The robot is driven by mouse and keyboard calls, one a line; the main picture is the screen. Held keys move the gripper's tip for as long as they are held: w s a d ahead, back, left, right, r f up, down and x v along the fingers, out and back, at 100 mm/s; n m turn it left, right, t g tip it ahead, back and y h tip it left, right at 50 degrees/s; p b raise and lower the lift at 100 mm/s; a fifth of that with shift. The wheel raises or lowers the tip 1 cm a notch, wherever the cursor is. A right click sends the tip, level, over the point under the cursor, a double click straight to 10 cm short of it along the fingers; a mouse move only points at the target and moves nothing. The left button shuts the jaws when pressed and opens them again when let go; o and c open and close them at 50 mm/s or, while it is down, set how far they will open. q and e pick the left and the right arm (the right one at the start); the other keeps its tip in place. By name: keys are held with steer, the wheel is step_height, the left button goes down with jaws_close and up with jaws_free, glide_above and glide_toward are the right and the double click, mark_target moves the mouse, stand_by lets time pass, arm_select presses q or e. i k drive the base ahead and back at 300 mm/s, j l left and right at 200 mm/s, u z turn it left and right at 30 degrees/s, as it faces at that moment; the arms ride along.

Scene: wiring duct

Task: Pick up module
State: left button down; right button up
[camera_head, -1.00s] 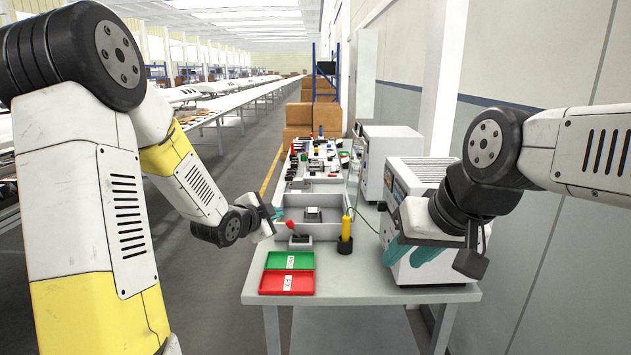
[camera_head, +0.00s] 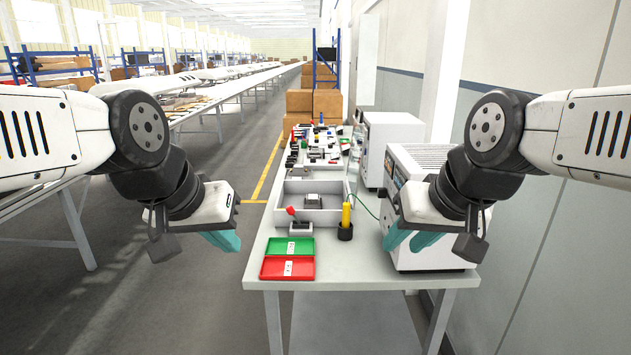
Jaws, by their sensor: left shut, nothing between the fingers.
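A small grey block (camera_head: 313,200), which looks like the module, lies in the open grey tray (camera_head: 332,221) on the bench. At this size I cannot make out its details. My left gripper (camera_head: 225,241) has teal fingers that are shut and empty. It hangs over the aisle, left of the bench and apart from the tray. My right gripper (camera_head: 411,240) has its teal fingers apart and empty. It is in front of the white instrument at the bench's right side, well away from the block.
A green tray (camera_head: 279,246) and a red tray (camera_head: 275,268) lie at the bench's front left. A red-knobbed device (camera_head: 300,228) and a yellow-handled tool in a black holder (camera_head: 346,232) stand before the grey tray. A white instrument (camera_head: 432,258) fills the right. The front middle of the bench (camera_head: 350,262) is clear.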

mark_target(312, 199)
steer(key=i+j+z, duration=0.15)
steer(key=j+z, duration=0.2)
steer(key=i+j+z, duration=0.15)
steer(key=j+z, duration=0.25)
steer(key=i+j+z, duration=0.1)
steer(key=j+z, duration=0.5)
steer(key=z, duration=0.15)
steer(key=i+j+u, duration=0.1)
steer(key=u, duration=0.9)
steer(key=j+z, duration=0.25)
steer(key=j, duration=0.7)
steer(key=i+j+z, duration=0.1)
steer(key=j, duration=0.25)
steer(key=i+j+z, duration=0.25)
steer(key=j, duration=0.45)
steer(key=i, duration=0.1)
